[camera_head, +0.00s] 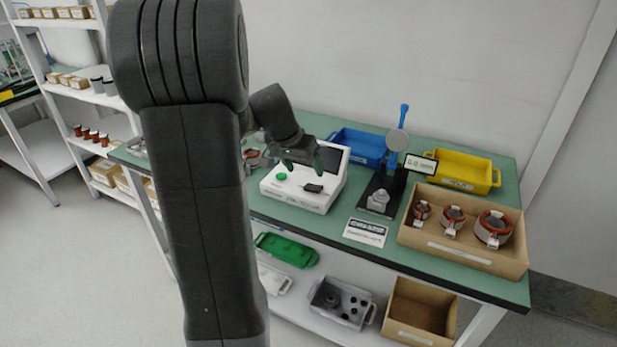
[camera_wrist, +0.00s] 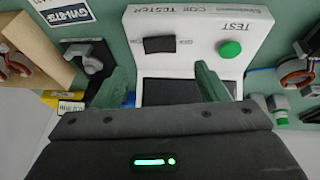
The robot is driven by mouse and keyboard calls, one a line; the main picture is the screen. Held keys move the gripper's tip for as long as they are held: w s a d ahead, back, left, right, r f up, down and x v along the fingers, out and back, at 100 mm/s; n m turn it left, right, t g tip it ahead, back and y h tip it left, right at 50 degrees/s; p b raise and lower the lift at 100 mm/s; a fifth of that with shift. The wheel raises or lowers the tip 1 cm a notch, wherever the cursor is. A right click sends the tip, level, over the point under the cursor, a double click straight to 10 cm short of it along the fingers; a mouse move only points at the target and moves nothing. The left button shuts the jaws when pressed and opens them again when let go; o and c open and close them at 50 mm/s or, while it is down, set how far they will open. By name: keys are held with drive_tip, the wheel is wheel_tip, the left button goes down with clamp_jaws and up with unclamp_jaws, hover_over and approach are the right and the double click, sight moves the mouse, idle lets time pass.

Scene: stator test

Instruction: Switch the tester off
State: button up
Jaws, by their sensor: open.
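The tester (camera_head: 301,200) is a white box with a sloped front on the green bench. It also shows upside down in the wrist view (camera_wrist: 195,20). A round green button (camera_head: 281,176) and a black switch-like block (camera_head: 313,188) sit on its front panel. In the wrist view the button (camera_wrist: 229,49) is right of the black block (camera_wrist: 159,44), and a dark screen (camera_wrist: 182,91) lies between my fingers. My gripper (camera_wrist: 162,68) is open and empty, above the tester's panel. I cannot tell the switch's position, and no finger is clearly touching it.
Right of the tester stand a black fixture with a blue lever (camera_head: 399,140) and a cardboard box (camera_head: 462,258) of copper-wound stators. Blue (camera_head: 358,146) and yellow (camera_head: 462,170) bins are behind. A printed sign (camera_head: 365,232) lies at the bench front. Shelves (camera_head: 100,97) stand left.

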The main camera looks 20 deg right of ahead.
sight(313, 187)
drive_tip(key=v, duration=0.6)
drive_tip(key=shift+a+r, duration=0.2)
drive_tip(key=shift+r, duration=0.15)
drive_tip(key=shift+s+f, duration=0.1)
drive_tip(key=x, duration=1.3)
drive_tip(key=shift+d+f, duration=0.25)
drive_tip(key=shift+f, duration=0.1)
drive_tip(key=shift+r, duration=0.1)
